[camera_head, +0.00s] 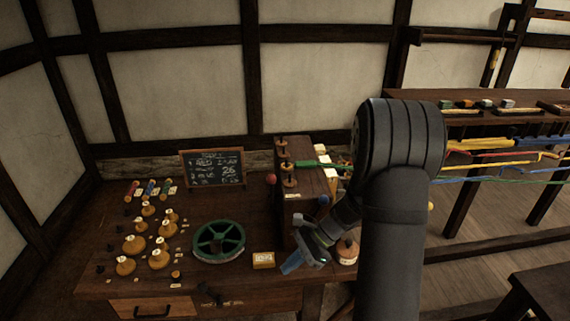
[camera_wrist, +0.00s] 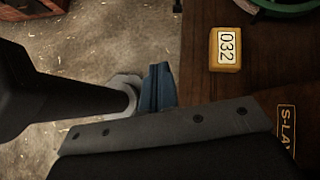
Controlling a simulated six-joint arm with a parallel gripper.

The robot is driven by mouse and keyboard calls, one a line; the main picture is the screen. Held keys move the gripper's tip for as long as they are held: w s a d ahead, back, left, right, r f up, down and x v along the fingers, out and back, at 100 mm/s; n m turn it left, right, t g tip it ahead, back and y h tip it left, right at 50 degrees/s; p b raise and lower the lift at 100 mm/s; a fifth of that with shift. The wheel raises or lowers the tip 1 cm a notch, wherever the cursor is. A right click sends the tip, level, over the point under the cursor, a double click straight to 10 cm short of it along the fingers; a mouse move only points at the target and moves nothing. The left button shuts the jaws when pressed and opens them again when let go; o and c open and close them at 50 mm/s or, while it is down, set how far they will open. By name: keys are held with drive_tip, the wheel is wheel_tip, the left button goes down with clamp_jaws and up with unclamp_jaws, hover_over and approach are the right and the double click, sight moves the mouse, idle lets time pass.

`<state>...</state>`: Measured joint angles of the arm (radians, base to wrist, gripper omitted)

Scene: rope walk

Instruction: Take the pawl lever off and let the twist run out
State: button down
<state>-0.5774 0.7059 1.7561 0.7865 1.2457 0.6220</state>
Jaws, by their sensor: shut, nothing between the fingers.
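My gripper (camera_head: 291,264) is shut and empty, its blue fingertips low over the front of the bench, right of a yellow counter block (camera_head: 263,259). I cannot make out the pawl lever for certain; my arm hides part of the head's right side.
A green wheel (camera_head: 218,242) lies left of the block. Several yellow weights (camera_head: 134,244) and a chalkboard (camera_head: 212,168) stand further left. Coloured strands (camera_head: 500,153) stretch right, behind my arm. A plaque (camera_wrist: 287,128) is partly visible.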

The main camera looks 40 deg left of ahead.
drive_tip(key=w+d+r+t+h, duration=0.35)
drive_tip(key=w+d+r, duration=0.55)
drive_tip(key=w+d, duration=0.3)
drive_tip(key=w+a+r+n+t, duration=0.2)
drive_tip(key=w+r+n+t, duration=0.1)
drive_tip(key=w+r, duration=0.35)
drive_tip(key=a+r+n, duration=0.1)
drive_tip(key=a+r, duration=0.1)
drive_tip(key=a, duration=0.2)
drive_tip(key=w+a+r+n+t, duration=0.1)
drive_tip(key=a+r+n, duration=0.1)
drive_tip(key=a, duration=0.2)
drive_tip(key=a+r+n+t+h, duration=0.1)
drive_tip(key=a, duration=0.3)
drive_tip(key=shift+w+a+r+n+t, duration=0.15)
drive_tip(key=shift+a+r+n+t, duration=0.1)
drive_tip(key=shift+r+n, duration=0.15)
drive_tip(key=s+a+r+n+t, duration=0.1)
drive_tip(key=s+a+r+n, duration=0.2)
drive_tip(key=a, duration=0.4)
drive_tip(key=s+a+r+n, duration=0.2)
drive_tip(key=s+a, duration=0.1)
drive_tip(key=a, duration=0.5)
hover_over(272, 191)
drive_tip(key=w+a, duration=0.3)
wheel_tip(272, 191, down, 9)
drive_tip(key=shift+d+r+y, duration=0.15)
drive_tip(key=shift+d+y, duration=0.1)
drive_tip(key=shift+y, duration=0.2)
drive_tip(key=shift+t, duration=0.3)
